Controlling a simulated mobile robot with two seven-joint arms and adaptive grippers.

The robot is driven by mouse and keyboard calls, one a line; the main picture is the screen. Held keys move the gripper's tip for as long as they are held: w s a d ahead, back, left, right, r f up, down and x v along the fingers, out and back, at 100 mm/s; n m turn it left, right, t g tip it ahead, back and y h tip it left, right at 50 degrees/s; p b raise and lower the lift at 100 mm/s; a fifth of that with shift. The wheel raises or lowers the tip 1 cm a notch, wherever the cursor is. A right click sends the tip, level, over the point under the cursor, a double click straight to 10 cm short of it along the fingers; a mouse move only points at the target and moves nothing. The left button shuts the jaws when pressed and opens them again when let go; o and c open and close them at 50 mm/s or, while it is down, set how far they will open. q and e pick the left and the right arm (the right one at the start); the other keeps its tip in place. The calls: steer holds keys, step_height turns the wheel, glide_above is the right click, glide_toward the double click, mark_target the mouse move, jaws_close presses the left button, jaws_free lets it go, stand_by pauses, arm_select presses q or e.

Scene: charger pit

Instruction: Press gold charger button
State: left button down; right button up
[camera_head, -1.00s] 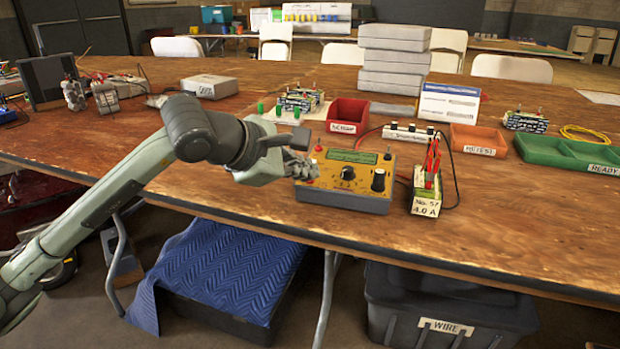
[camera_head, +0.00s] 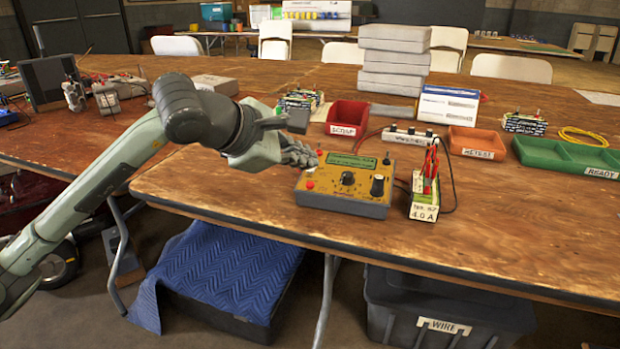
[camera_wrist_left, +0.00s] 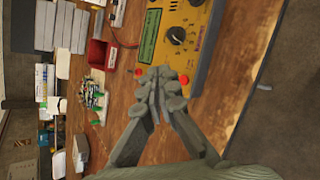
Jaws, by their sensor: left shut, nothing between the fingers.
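The gold charger (camera_head: 343,196) sits on the wooden table, with a green display, a black knob (camera_head: 347,178) and a larger black knob at right. A red button (camera_head: 310,184) shows at its front left corner. My left gripper (camera_head: 313,157) is shut and empty at the charger's back left edge. In the left wrist view the gripper fingertips (camera_wrist_left: 163,76) lie between two red round parts, one (camera_wrist_left: 183,79) on the charger face and one (camera_wrist_left: 139,72) at its other corner. I cannot tell whether the fingers touch the charger. My right gripper is not in view.
A battery labelled 4.0 A (camera_head: 425,200) with red clips stands close right of the charger. A red bin (camera_head: 346,117), a power strip (camera_head: 408,136) and an orange tray (camera_head: 476,143) lie behind. The table in front is clear.

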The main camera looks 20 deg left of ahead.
arm_select(q)
steer(key=r, duration=0.1)
steer(key=r+p, duration=0.1)
steer(key=shift+s+r, duration=0.25)
steer(key=shift+r, duration=0.05)
stand_by(0.6)
